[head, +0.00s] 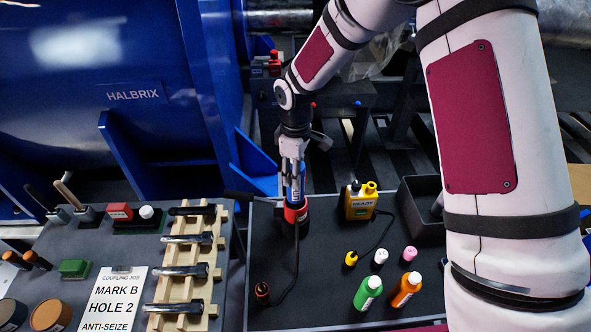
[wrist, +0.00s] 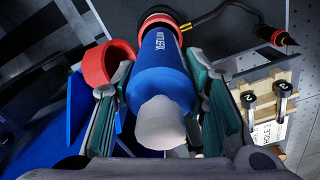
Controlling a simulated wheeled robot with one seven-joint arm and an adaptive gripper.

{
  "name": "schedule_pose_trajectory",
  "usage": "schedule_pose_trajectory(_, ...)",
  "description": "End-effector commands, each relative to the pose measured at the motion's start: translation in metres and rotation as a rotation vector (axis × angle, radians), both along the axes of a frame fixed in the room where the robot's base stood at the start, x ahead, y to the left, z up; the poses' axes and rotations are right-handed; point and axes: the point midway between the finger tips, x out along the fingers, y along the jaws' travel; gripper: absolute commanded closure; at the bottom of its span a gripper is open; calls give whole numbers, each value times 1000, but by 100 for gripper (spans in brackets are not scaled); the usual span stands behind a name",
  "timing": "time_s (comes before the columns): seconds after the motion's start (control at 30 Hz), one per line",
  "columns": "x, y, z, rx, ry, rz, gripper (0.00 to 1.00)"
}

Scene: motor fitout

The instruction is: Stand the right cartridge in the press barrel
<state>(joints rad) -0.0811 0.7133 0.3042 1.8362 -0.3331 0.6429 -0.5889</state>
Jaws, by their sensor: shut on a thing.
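My gripper (head: 293,160) is shut on a blue cartridge (head: 295,188) with white lettering and holds it upright. In the wrist view, the cartridge (wrist: 164,75) lies between my fingers (wrist: 165,105), its rounded white end (wrist: 160,122) towards the camera. Its far end meets a red-rimmed dark piece, seemingly the press barrel (head: 296,214); the rim also shows in the wrist view (wrist: 158,20). The cartridge hides the opening, so I cannot tell how deep it sits. A black cable runs from this piece to a small dark plug (head: 262,292).
A yellow unit marked READY (head: 361,201) stands close on the right. Green (head: 367,294) and orange (head: 405,290) bottles stand nearer the front. A dark bin (head: 421,212) is at the right. A wooden rack (head: 187,262) holds several bolts at the left, beside a job card (head: 113,297).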

Motion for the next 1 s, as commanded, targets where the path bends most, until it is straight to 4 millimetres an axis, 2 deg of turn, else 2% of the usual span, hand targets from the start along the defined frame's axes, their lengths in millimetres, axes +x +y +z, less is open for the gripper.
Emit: schedule_pose_trajectory(1.0,1,0,-23,1,-1,1,100)
